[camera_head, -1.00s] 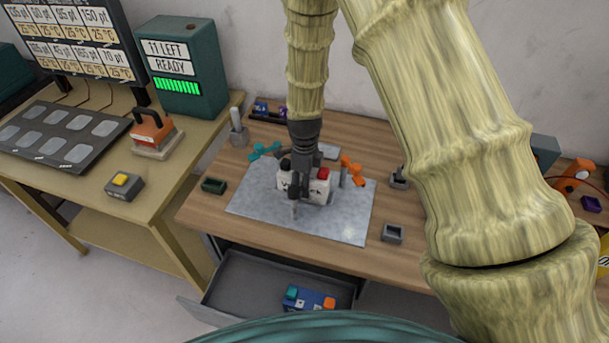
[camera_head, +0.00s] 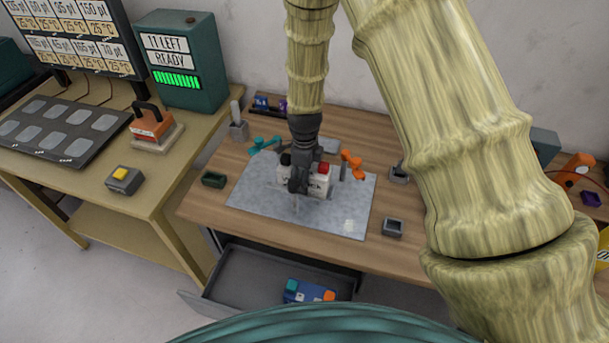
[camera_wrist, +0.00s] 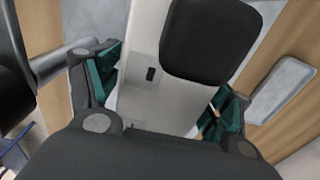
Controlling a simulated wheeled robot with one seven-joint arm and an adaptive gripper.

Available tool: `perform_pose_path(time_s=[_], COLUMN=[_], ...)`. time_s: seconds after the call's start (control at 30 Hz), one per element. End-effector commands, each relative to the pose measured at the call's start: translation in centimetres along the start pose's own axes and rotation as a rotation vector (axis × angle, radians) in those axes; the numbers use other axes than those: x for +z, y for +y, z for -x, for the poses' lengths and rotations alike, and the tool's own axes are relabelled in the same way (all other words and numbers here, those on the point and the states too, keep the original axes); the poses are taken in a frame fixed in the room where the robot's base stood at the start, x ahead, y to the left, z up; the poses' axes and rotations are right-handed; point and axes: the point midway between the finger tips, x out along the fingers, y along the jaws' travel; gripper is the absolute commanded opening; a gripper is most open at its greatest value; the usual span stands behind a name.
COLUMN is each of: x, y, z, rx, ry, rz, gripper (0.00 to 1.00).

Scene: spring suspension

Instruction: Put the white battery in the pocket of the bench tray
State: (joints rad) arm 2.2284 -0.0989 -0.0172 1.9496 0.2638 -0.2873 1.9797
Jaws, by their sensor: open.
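The white battery (camera_head: 319,184) stands on the grey mat (camera_head: 345,218) on the wooden bench. It has a black cap on its left and a red cap on its right. My gripper (camera_head: 297,186) is down at the battery and hides part of it. In the wrist view the open jaws with teal pads (camera_wrist: 164,92) lie on either side of the white battery body (camera_wrist: 150,75), its black cap (camera_wrist: 212,40) close in front. Contact cannot be told. A flat light grey piece (camera_head: 328,150) lies behind; whether it is the bench tray is unclear.
An open drawer (camera_head: 240,289) juts out below. The mat's front is clear.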

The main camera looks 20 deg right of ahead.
Motion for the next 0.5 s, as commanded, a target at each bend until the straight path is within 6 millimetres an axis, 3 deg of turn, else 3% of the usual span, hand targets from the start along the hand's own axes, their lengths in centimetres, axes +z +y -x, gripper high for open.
perform_pose_path(time_s=[0.17, 0.5], x=[0.1, 0.1], y=[-0.1, -0.1], z=[0.9, 4.7], rx=[-0.003, -0.003], ry=[-0.001, -0.002], rz=[0.001, 0.001], gripper=[0.79, 0.79])
